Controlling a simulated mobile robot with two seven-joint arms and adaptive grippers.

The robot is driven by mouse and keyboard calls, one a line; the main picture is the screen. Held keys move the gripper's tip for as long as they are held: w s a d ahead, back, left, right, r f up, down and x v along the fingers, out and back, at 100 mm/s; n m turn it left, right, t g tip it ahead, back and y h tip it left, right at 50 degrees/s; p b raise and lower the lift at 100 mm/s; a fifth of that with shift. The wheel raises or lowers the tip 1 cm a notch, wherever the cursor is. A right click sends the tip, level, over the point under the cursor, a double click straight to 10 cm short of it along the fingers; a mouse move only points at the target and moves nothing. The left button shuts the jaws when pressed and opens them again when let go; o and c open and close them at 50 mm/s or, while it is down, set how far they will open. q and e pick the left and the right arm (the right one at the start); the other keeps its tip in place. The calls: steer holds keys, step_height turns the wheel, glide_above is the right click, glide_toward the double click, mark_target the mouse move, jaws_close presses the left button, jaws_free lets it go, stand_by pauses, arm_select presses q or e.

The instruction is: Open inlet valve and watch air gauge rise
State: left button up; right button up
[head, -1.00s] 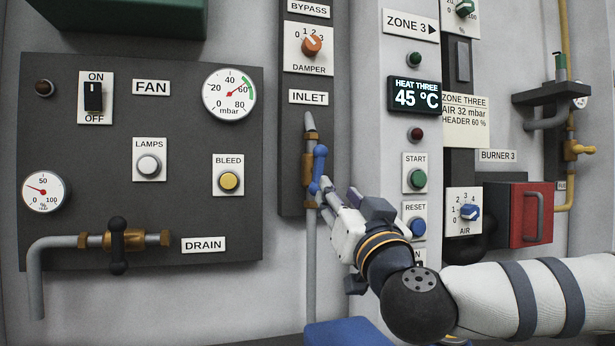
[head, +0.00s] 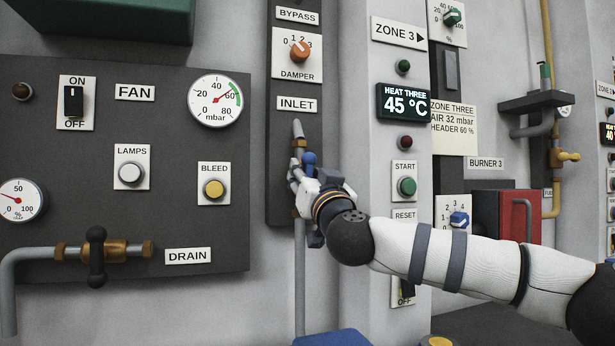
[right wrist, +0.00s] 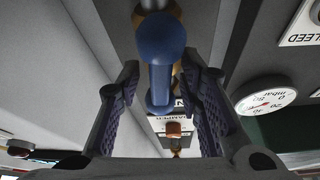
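The inlet valve under the INLET label has a blue handle (head: 309,160) on a vertical pipe (head: 298,130). My right gripper (head: 300,176) is at this handle and hides much of it in the head view. In the right wrist view, the blue handle (right wrist: 160,42) with its round end lies between the two open fingers of my right gripper (right wrist: 160,72), with a gap on each side. The mbar gauge (head: 215,102) has its red needle pointing up and right, close to the green arc. My left gripper is not in view.
Right of the pipe are the START button (head: 407,187) and the HEAT THREE display (head: 404,102) reading 45 °C. To the left are the BLEED button (head: 214,188) and the drain valve (head: 97,250). A blue object (head: 332,338) sits low below the pipe.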

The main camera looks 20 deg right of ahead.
jaws_close()
stand_by(1.1)
jaws_free()
steer(key=v, duration=1.2)
steer(key=shift+c, duration=0.3)
